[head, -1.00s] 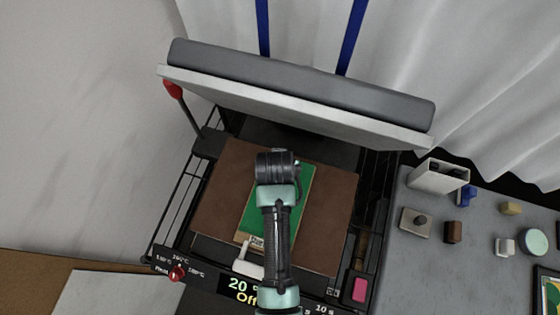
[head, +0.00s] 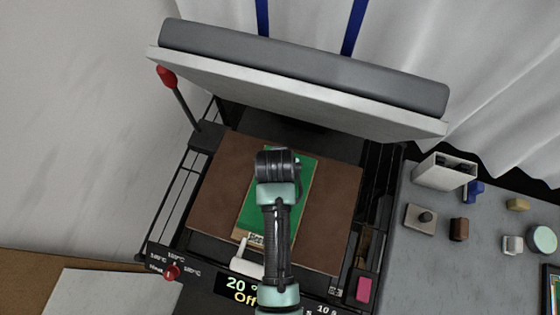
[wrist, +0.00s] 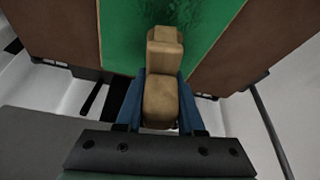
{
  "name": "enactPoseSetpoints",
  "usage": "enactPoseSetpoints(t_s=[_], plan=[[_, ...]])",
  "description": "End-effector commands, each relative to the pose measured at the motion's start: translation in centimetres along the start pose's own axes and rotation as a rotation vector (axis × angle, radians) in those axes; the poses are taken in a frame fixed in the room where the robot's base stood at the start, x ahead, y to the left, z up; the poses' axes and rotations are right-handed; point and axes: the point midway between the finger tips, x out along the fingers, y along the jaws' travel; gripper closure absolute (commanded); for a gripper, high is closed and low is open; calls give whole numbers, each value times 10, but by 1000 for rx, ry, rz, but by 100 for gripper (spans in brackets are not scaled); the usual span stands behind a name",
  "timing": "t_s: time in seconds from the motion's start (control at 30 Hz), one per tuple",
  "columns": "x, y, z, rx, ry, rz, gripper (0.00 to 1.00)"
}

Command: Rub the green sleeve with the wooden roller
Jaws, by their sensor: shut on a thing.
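The green sleeve (head: 309,183) lies on the brown pad (head: 222,190) of the open press, partly hidden by my arm in the head view. It also shows in the wrist view (wrist: 204,24), as a green sheet with a darker patch at its middle. My gripper (wrist: 160,98) is shut on the wooden roller (wrist: 162,62), a tan wooden piece with a block-like end over the green sleeve. I cannot tell whether the roller touches the sleeve. In the head view my arm hides the gripper and the roller.
The press's upper plate (head: 300,88) is tilted up behind the pad. A red-knobbed lever (head: 167,77) stands at left. A grey table at right holds a white holder (head: 444,171), a blue piece (head: 474,191) and several small blocks. The press display reads 20 and Off.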

Motion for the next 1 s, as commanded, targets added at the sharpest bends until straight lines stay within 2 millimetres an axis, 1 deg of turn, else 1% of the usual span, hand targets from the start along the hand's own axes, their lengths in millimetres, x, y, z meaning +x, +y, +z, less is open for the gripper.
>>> enactPoseSetpoints(t_s=[1.0], plan=[[18, 0, 7, 0, 1, 0, 100]])
